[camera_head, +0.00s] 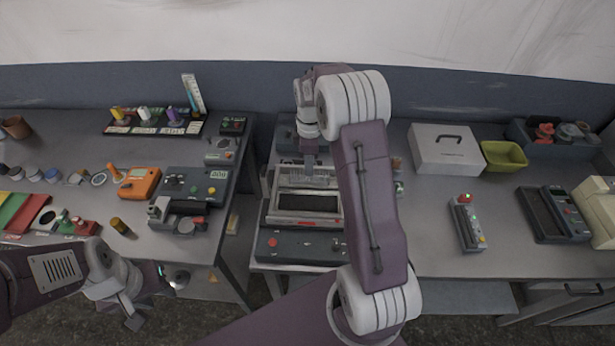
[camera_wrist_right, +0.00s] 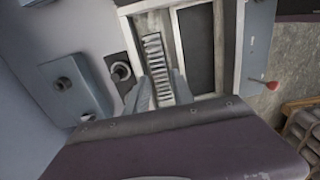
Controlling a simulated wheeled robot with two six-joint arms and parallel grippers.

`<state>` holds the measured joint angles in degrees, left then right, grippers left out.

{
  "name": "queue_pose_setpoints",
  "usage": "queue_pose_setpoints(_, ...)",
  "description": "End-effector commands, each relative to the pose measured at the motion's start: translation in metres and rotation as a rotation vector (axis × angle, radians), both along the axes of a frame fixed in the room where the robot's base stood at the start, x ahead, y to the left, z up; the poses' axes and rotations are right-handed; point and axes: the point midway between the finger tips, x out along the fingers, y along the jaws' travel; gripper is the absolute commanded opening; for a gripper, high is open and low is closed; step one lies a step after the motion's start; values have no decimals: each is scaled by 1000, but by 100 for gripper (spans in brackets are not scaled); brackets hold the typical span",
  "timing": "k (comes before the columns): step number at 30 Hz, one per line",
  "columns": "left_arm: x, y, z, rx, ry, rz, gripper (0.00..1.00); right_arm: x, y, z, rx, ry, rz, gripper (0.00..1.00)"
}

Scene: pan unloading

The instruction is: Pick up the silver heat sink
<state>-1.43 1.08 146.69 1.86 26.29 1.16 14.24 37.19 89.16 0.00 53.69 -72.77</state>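The silver heat sink (camera_wrist_right: 156,62) shows in the right wrist view as a narrow ridged metal strip. It lies in a light metal tray (camera_wrist_right: 230,50), beside a dark panel. My right gripper (camera_wrist_right: 160,92) is over the strip, with one finger on each side and the fingers apart. I cannot tell whether the fingers touch it. In the head view my right gripper (camera_head: 309,170) points down at the back of the tray (camera_head: 305,219), and the strip is hard to make out there. My left gripper (camera_head: 132,308) hangs low at the left, its finger opening unclear.
A dark control box (camera_head: 300,248) with a red button stands in front of the tray. An orange device (camera_head: 139,183) and other instruments crowd the left table. A white case (camera_head: 445,149), a yellow-green bin (camera_head: 504,156) and a button box (camera_head: 467,222) stand on the right table, with free room between.

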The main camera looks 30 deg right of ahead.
Motion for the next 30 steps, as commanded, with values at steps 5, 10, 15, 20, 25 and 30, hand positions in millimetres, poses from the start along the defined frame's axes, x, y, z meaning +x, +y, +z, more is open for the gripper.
queue_pose_setpoints(5, 0, 0, 5, 0, 0, 0, 36, 0, 1, -11, 1, 4, 0, 29)
queue_pose_setpoints(10, 0, 0, 13, 0, 0, 0, 36, 0, 2, -42, 2, 5, 0, 29)
queue_pose_setpoints(15, 0, 0, 13, 0, 0, 0, 36, 1, 2, -53, 0, 0, 0, 29)
queue_pose_setpoints(20, 0, 0, 13, 0, 0, 0, 36, 1, 2, -53, -1, -1, 0, 24)
queue_pose_setpoints(25, 0, 0, 13, 0, 0, 0, 36, 1, 2, -53, -1, -1, -1, 0)
queue_pose_setpoints(30, 0, 0, 13, 0, 0, 0, 36, 2, 1, -52, -1, -2, 0, 0)
